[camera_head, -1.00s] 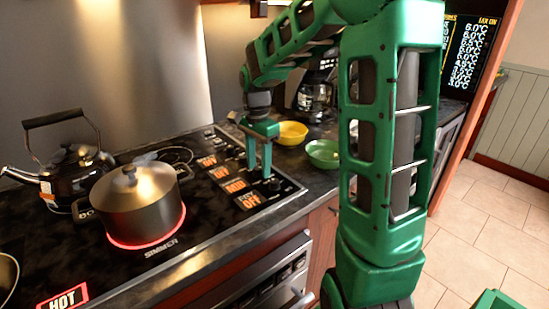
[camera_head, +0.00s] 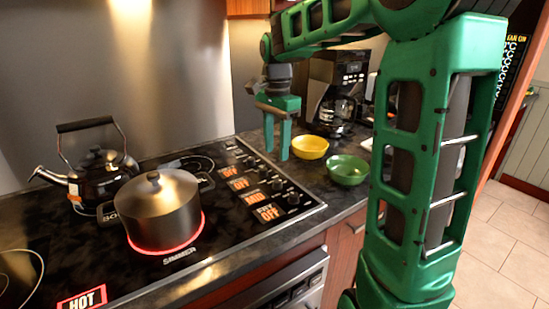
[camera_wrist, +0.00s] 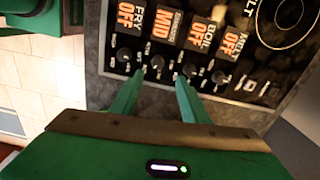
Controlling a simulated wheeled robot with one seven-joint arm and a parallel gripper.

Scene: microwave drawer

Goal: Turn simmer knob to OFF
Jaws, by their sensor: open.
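The simmer knob (camera_head: 277,185) is a small dark knob on the right side of the black cooktop, beside an orange display (camera_head: 249,196) reading MID. In the wrist view the simmer knob (camera_wrist: 157,62) appears between my fingertips, next to the MID label (camera_wrist: 156,27). My gripper (camera_head: 276,154) is green, open and empty. It points down with its fingers above the back of the knob row, apart from the simmer knob. In the wrist view my gripper (camera_wrist: 160,75) shows two spread fingers with nothing between them. The simmer burner (camera_head: 200,226) glows red under a lidded pot.
Fry (camera_head: 293,198), boil (camera_head: 263,171) and melt (camera_head: 250,161) knobs stand in the same row, their displays reading OFF. A pot (camera_head: 160,208) and black kettle (camera_head: 100,172) stand left. Yellow (camera_head: 310,147) and green (camera_head: 348,170) bowls and a coffee maker (camera_head: 338,90) stand right.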

